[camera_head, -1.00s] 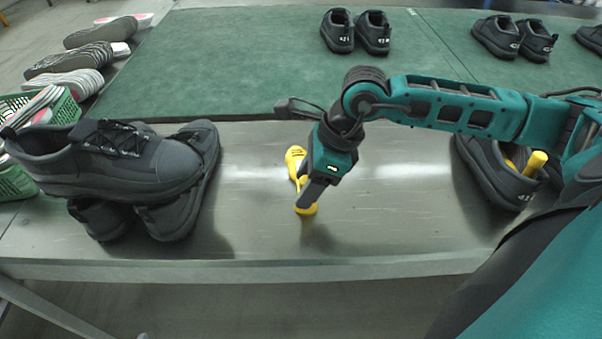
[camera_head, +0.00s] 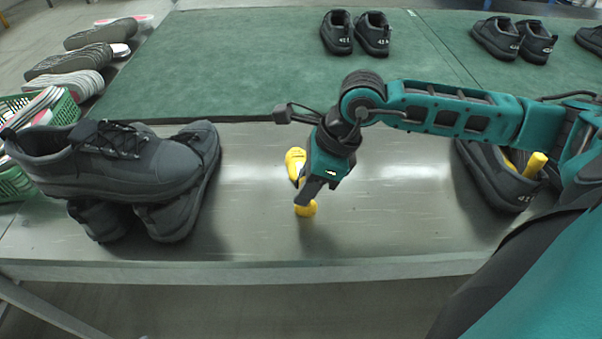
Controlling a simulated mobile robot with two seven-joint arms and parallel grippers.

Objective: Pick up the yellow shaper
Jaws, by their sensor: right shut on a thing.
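A yellow shaper (camera_head: 295,160) is at the middle of the grey metal table (camera_head: 400,215), partly hidden behind my right gripper. Its rounded far end and its knob at the near end show. My right gripper (camera_head: 309,196) points down and is shut on the shaper near the knob. Whether the shaper touches the table is hard to tell. A second yellow shaper (camera_head: 535,165) sticks out of a dark shoe (camera_head: 495,175) at the right, under my arm. My left gripper is not in view.
Several dark shoes (camera_head: 125,165) are piled at the left. A green mat (camera_head: 240,60) behind carries pairs of shoes (camera_head: 355,32). A green basket (camera_head: 65,108) and soles (camera_head: 70,62) are at the far left. The table between pile and right shoe is mostly clear.

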